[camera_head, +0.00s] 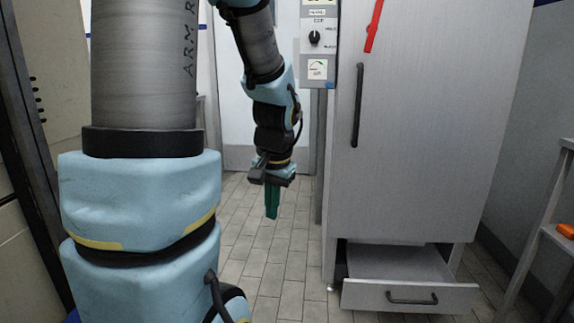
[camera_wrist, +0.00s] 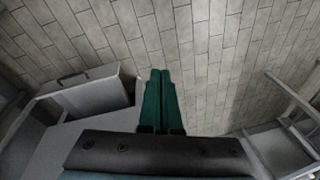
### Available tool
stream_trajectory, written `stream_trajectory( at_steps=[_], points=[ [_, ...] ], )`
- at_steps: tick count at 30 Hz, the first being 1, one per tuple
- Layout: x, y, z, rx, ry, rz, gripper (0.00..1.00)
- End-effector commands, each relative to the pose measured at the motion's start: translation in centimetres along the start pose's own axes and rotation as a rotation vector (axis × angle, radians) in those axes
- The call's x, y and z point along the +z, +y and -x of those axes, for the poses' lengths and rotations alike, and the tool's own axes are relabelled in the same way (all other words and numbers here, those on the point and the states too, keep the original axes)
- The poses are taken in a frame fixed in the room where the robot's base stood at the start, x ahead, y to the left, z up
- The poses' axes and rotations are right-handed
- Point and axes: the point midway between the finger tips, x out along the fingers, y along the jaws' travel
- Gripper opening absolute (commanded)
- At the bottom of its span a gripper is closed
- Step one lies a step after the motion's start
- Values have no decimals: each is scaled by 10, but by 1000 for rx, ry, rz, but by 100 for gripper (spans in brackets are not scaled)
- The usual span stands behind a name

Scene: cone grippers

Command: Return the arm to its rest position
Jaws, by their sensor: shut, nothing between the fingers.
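My gripper (camera_head: 272,213) hangs in the middle of the head view, pointing down in front of a tiled floor. Its green fingers are together and hold nothing. In the wrist view the two green fingers (camera_wrist: 160,75) lie side by side above the tiles. My arm rises from the left foreground and bends down to the gripper, which is left of the tall grey cabinet and apart from it in the picture.
The tall grey cabinet (camera_head: 430,120) has a closed door with a dark handle (camera_head: 357,105). Its bottom drawer (camera_head: 408,296) is pulled out; the drawer also shows in the wrist view (camera_wrist: 90,97). A control panel (camera_head: 317,40) is left of the door. A metal rack (camera_head: 535,225) stands right. Tiled floor (camera_head: 240,250) is open below my gripper.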

Motion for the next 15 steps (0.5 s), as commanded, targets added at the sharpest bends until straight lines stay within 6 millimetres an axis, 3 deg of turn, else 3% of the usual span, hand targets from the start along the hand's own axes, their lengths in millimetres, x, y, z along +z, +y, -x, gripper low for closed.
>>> stream_trajectory(
  at_steps=[3, 8, 15],
  points=[
    [34, -3, -12, 48, -17, 149, 0],
    [72, -2, -23, 93, -32, 331, 0],
    [66, -7, 19, 97, -31, 342, 0]
  ],
)
